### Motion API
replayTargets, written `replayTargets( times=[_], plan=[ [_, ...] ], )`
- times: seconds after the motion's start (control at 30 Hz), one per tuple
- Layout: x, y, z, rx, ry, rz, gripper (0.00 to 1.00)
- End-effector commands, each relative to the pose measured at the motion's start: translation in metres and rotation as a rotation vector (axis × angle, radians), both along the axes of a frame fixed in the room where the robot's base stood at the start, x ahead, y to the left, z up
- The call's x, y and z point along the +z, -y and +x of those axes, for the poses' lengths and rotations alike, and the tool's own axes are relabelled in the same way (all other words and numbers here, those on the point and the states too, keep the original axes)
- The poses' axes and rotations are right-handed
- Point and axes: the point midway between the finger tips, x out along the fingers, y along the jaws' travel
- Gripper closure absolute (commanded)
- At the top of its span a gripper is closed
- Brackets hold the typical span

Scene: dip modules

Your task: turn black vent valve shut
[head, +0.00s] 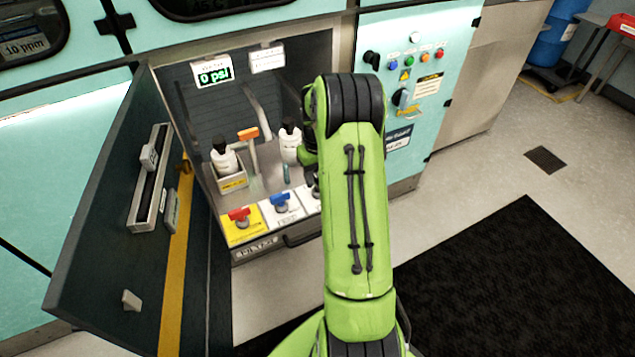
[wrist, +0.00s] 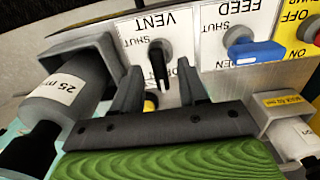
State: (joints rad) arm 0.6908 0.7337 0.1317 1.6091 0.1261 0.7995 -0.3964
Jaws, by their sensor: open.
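The black vent valve (wrist: 159,66) sits on a white plate marked VENT in the wrist view, which looks upside down. Its handle runs nearly straight up and down in that picture, from a round grey hub, with the word SHUT beside the hub. My gripper (wrist: 158,88) is open, with one dark finger on each side of the handle's lower end. I cannot tell whether either finger touches it. In the head view my green arm hides the gripper and most of the vent valve.
The blue feed valve (wrist: 255,52) is beside the vent plate; a red valve (head: 240,214) is further left in the head view. A bottle marked 25 (wrist: 68,92) stands close to my gripper, and another white bottle (head: 223,158) is in a holder. The cabinet door (head: 110,215) hangs open.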

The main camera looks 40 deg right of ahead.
Motion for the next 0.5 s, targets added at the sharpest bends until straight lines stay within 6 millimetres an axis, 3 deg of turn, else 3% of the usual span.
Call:
replayTargets(
  times=[0.1, 0.33, 0.5],
  plan=[
    [-0.0094, 0.0001, -0.0001, 0.0, 0.0, 0.0, 0.57],
    [-0.0092, 0.0, 0.0, 0.0, 0.001, -0.001, 0.57],
    [-0.009, -0.0001, 0.0, 0.0, 0.001, 0.0, 0.82]
  ],
)
